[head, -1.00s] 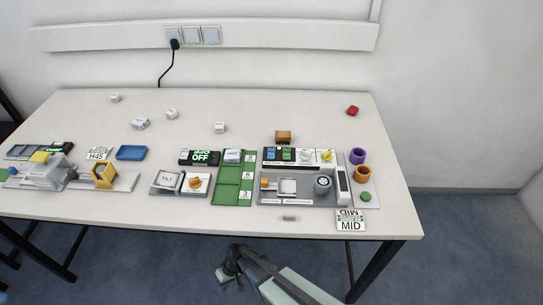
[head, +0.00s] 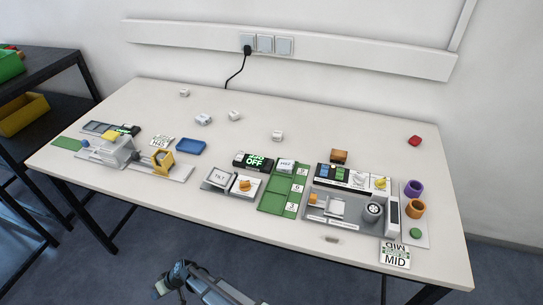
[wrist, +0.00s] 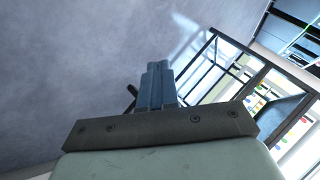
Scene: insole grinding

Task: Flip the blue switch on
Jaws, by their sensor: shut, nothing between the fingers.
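A control panel (head: 351,187) stands at the right part of the table, with a small blue switch (head: 325,170) at the left of its upper strip. A green switch (head: 342,174) sits just right of it. The blue switch is too small to tell its position. My gripper (head: 163,287) is low in front of the table's front edge, well to the left of and apart from the panel. In the wrist view my gripper's blue-grey fingers (wrist: 155,85) are together with nothing between them. The panel does not show clearly there.
White and yellow knobs (head: 370,181) share the panel's strip. A green numbered tray (head: 277,194), a display reading OFF (head: 253,161) and a tilt device (head: 220,178) lie to the left.

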